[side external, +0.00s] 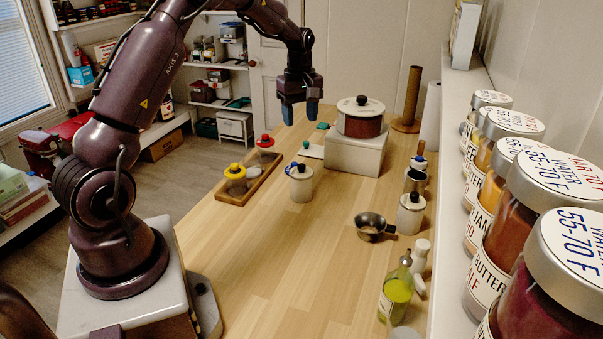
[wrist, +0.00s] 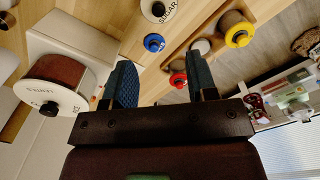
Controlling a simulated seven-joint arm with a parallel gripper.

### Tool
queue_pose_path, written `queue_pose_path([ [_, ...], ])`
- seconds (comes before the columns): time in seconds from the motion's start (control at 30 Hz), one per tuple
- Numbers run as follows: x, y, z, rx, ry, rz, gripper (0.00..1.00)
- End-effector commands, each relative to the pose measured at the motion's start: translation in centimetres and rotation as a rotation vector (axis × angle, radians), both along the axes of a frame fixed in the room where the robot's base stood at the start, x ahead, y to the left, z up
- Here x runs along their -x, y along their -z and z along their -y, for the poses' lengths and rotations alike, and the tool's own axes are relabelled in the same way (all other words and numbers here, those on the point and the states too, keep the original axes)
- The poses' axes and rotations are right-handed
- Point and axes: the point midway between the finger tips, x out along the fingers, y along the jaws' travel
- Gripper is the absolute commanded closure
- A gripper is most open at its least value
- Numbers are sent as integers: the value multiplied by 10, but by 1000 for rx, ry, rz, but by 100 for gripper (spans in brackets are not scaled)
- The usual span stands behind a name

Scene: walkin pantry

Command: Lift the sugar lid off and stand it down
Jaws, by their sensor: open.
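A white canister (side external: 301,188) stands upright on the wooden counter. Its pale lid, with a dark knob, sits on top; in the wrist view the lid (wrist: 171,12) reads "SUGAR" and is cut off by the top edge. My gripper (side external: 299,112) is open and empty, pointing down in the air above the counter, apart from the canister and behind it in the side view. In the wrist view its two blue fingers (wrist: 160,75) are spread, with the sugar lid beyond them. The canister's body is mostly hidden there.
A brown pot (side external: 360,126) with a white lid stands on a white block (side external: 355,153). A wooden tray (side external: 262,182) holds yellow- and red-topped jars. A blue-topped item (wrist: 154,42) is beside the sugar canister. Another canister (side external: 410,218), a metal pan (side external: 369,226) and bottles line the right. The front-middle counter is clear.

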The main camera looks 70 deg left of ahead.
Motion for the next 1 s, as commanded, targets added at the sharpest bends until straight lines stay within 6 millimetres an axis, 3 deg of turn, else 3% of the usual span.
queue_pose_path([
  [0.17, 2, 9, 2, 7, -76, -8, 47],
  [0.5, 2, 68, 2, 8, -75, -9, 47],
  [0.77, 1, 88, 3, 7, -74, -8, 47],
  [1.0, -2, 123, 3, 7, -73, -8, 47],
])
